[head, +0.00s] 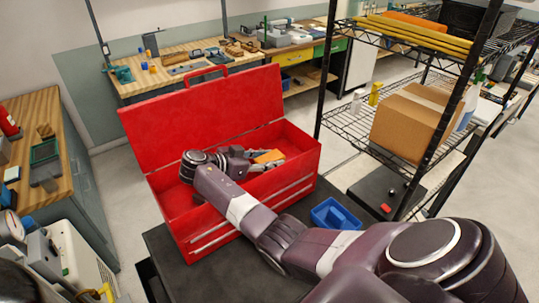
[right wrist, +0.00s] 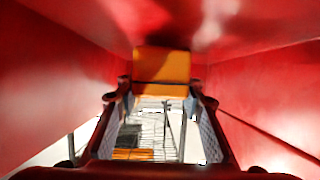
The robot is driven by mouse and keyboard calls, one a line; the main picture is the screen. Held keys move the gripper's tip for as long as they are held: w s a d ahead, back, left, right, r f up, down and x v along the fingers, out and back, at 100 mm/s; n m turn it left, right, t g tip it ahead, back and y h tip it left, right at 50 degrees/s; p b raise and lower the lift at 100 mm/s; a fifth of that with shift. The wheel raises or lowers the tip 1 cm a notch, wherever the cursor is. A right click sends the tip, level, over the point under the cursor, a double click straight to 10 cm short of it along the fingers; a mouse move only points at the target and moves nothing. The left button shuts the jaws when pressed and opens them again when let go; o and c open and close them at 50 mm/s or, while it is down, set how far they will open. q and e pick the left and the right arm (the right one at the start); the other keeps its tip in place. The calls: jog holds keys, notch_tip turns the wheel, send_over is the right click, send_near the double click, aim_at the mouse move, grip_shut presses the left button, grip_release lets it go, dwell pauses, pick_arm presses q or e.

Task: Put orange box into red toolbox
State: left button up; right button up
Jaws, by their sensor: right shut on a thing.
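The red toolbox (head: 245,202) stands on a dark surface with its lid raised at the back. My right arm reaches over its front wall, and my right gripper (head: 248,157) is inside the toolbox, towards its right end. The gripper is shut on the orange box (head: 269,156), which is partly hidden by the fingers and below the toolbox rim. In the right wrist view the orange box (right wrist: 161,70) is at the fingertips, with red toolbox walls on both sides. I cannot tell whether the box touches the toolbox floor. My left gripper is not in view.
A blue bin (head: 335,214) sits right of the toolbox on the dark surface. A wire shelf with a cardboard box (head: 408,122) stands to the right. Workbenches line the back and left. The left part of the toolbox interior looks empty.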

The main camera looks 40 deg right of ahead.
aim_at(270, 157)
jog(key=shift+f+b, duration=0.45)
jog(key=o, duration=1.3)
jog(key=shift+r, duration=0.1)
notch_tip(270, 157, up, 10)
